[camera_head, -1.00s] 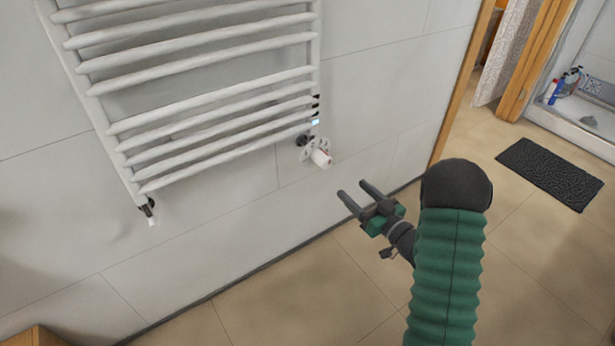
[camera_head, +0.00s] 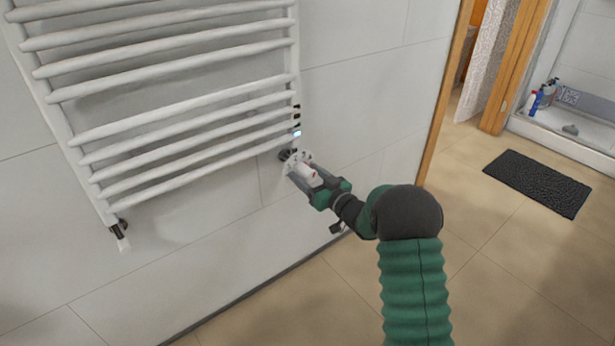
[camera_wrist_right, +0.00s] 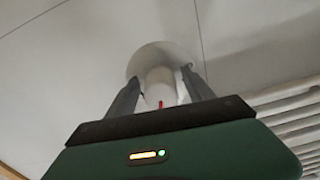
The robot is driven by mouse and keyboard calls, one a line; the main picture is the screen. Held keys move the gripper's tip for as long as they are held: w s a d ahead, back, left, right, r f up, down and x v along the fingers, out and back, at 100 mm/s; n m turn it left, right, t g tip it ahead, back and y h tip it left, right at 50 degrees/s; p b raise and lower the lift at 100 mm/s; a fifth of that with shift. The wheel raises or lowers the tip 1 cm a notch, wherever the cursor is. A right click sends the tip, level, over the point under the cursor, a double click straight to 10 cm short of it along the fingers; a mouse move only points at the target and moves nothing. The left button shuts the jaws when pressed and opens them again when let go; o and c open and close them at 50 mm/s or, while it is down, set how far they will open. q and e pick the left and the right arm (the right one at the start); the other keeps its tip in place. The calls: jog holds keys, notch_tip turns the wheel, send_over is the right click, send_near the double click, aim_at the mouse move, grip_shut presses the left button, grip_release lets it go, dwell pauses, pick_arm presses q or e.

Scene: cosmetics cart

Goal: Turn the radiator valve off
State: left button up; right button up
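The radiator valve has a white knob (camera_head: 307,173) with a small red mark, on a round white plate at the radiator's lower right corner. My right gripper (camera_head: 305,178) has its fingers on both sides of the knob. In the right wrist view the knob (camera_wrist_right: 159,87) stands between the two fingers (camera_wrist_right: 160,92), with a small gap showing at the left finger. I cannot tell whether the right finger touches it. The fingers hide part of the knob's sides. My left gripper is not in view.
The white towel radiator (camera_head: 180,90) hangs on the tiled wall just left of and above the valve. Another fitting (camera_head: 120,235) hangs at its lower left. A black mat (camera_head: 537,183) lies on the tiled floor at right. The floor below is clear.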

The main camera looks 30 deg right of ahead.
grip_shut()
